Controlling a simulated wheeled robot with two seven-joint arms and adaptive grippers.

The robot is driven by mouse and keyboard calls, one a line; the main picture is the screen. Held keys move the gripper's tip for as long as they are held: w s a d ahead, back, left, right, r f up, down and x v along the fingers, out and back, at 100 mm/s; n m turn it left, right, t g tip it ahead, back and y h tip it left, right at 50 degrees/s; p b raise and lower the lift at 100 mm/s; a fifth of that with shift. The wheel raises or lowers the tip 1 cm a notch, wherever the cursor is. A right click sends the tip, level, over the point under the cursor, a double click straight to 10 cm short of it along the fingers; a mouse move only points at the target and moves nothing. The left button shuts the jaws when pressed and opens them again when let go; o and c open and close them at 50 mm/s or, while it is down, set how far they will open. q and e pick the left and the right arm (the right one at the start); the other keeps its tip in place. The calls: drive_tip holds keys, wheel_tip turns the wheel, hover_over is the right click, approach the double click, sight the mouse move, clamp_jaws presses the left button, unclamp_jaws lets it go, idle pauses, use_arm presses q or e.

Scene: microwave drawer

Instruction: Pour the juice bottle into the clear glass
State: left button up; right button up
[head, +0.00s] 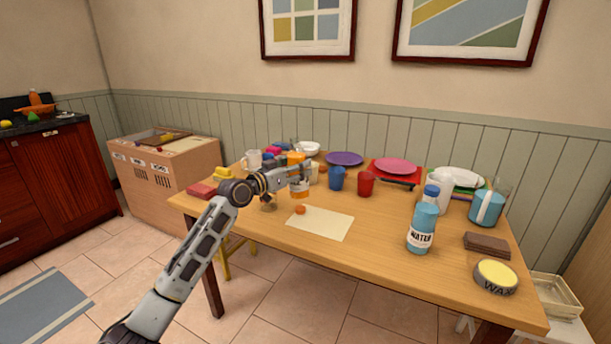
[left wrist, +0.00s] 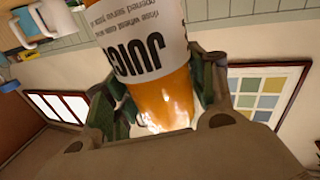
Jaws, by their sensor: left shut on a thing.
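The juice bottle (head: 297,158) is orange with a white label and is held above the left part of the table. My left gripper (head: 300,178) is shut on it. In the left wrist view the bottle (left wrist: 165,100) fills the middle between the fingers, with "JUICE" on its label. Its opening cannot be made out. My right gripper is not in view.
A small round orange thing (head: 300,210) lies by the cream mat (head: 320,224). A blue cup (head: 336,179) and a red cup (head: 366,184) stand right of the gripper. A water bottle (head: 422,228) stands farther right. The table's front middle (head: 375,245) is clear.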

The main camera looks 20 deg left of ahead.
use_arm(q)
drive_tip(key=shift+s+a+r+b, duration=0.1)
drive_tip(key=shift+a+r+b, duration=0.05)
drive_tip(key=shift+a+b, duration=0.9)
drive_tip(key=shift+s+a+r, duration=0.1)
drive_tip(key=shift+a+r, duration=0.1)
drive_tip(key=shift+a, duration=0.45)
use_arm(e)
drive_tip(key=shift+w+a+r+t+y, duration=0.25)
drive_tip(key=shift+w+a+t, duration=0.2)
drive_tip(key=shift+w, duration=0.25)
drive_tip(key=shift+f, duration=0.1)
use_arm(q)
wheel_tip(320, 180, down, 3)
drive_tip(key=shift+r+b, duration=0.1)
drive_tip(key=shift+b, duration=1.05)
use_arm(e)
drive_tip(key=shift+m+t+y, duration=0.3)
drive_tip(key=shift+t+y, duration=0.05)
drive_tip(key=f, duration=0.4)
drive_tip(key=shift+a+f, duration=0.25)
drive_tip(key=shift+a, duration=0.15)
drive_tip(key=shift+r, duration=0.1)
use_arm(q)
drive_tip(key=shift+r+n+p, duration=0.1)
drive_tip(key=shift+n+p, duration=0.35)
drive_tip(key=shift+n, duration=0.25)
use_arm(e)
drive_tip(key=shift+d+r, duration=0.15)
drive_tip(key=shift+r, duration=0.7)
